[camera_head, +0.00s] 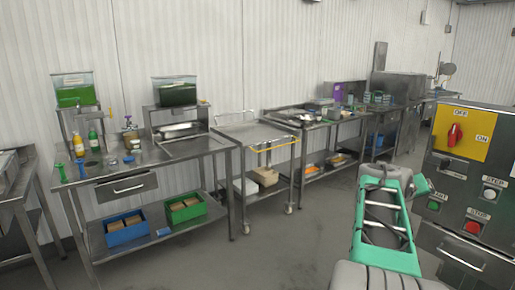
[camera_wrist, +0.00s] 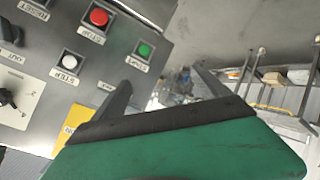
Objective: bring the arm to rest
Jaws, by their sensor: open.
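My arm (camera_head: 382,215), teal and grey, rises at the lower right of the head view beside the control panel. My gripper (camera_wrist: 166,84) shows in the wrist view as two dark fingers spread apart beyond a green body. Nothing is held between them, and only blurred floor and distant items show in the gap. In the head view the fingers cannot be made out clearly at the arm's end near the panel. The control panel (camera_head: 465,190) also fills the upper left of the wrist view (camera_wrist: 120,60).
The panel carries a red switch (camera_head: 454,135) on a yellow plate and several buttons, close to my arm. A steel table (camera_head: 185,160) with green-filled containers stands at left, beside a wheeled cart (camera_head: 258,133). Further benches line the wall. The middle floor (camera_head: 290,240) is clear.

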